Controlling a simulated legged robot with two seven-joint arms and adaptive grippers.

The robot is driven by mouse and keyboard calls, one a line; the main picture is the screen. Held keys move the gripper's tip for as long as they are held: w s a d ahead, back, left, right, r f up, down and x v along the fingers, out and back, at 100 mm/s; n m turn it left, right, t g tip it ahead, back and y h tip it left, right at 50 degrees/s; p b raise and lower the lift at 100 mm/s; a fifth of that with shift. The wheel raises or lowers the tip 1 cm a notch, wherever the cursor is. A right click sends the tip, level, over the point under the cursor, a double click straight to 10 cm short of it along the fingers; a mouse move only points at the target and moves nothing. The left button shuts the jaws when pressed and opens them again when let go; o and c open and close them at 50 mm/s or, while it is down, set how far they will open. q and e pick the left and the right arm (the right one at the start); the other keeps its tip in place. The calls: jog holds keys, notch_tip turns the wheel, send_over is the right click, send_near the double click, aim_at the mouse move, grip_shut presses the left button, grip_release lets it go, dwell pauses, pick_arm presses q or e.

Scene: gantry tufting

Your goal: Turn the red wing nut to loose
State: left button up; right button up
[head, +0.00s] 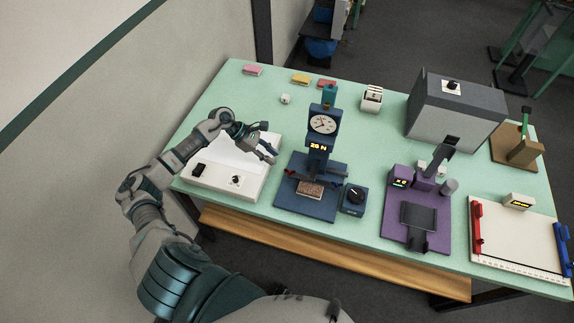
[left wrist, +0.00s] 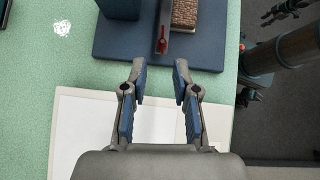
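A small red part (left wrist: 162,44), which looks like the red wing nut, sits on the end of a dark bar on the blue press (left wrist: 215,50). In the head view the red part (head: 291,173) shows at the press's left side; its exact angle is too small to tell. My left gripper (head: 270,152) is over the white panel, left of the press. In the left wrist view its two fingers (left wrist: 160,78) are apart with nothing between them, and the red part is just beyond the tips, not touched. A dark part at the wrist view's upper right may be my right gripper (left wrist: 284,11).
The press (head: 320,150) has a dial gauge, a lit readout and a brown block; a blue knob box (head: 355,198) stands to its right. The white panel (head: 217,178) carries a black switch. A purple device (head: 415,210) and a grey box (head: 450,110) stand further right.

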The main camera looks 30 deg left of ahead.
aim_at(290, 171)
pick_arm(q)
jog(key=x, duration=0.4)
jog(key=p+x, duration=0.1)
jog(key=x, duration=0.3)
jog(key=shift+d, duration=0.4)
jog(key=shift+s+a, duration=0.1)
jog(key=shift+a, duration=0.2)
grip_shut()
